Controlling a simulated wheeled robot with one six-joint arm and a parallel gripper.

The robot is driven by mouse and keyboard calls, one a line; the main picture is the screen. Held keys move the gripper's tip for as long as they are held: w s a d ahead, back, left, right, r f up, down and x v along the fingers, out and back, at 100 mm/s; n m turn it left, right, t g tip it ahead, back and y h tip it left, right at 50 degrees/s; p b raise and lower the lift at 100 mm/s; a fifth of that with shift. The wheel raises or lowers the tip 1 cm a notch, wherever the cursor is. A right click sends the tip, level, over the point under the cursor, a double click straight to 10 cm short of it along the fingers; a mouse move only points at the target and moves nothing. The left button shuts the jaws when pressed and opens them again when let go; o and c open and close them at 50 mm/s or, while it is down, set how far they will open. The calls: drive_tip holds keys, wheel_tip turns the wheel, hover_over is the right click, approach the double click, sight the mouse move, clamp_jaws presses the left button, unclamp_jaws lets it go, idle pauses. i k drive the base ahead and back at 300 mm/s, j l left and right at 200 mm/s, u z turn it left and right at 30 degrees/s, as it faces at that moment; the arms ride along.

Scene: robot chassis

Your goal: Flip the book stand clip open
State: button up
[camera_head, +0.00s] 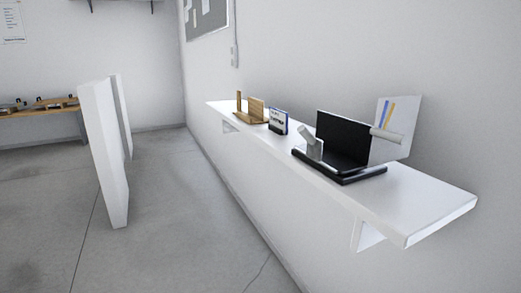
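A black stand (340,140), which looks like the book stand, sits on the white wall shelf (432,200). It has an upright back panel and a low base with a raised front edge. A small grey-white tilted piece (314,146) rises from its front left; it may be the clip, but I cannot tell whether it is open or shut. A light grey bar (387,134) sticks out at the right side, in front of a white panel with blue and yellow stripes (400,116). My gripper is not in view.
Further along the shelf are a small blue-and-white item (278,121) and a wooden holder (255,110). The shelf's near right end is bare. White upright panels (104,155) stand on the floor to the left, with clear floor (180,220) between them and the shelf.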

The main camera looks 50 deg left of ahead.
sight(314, 149)
drive_tip(key=u, duration=1.6)
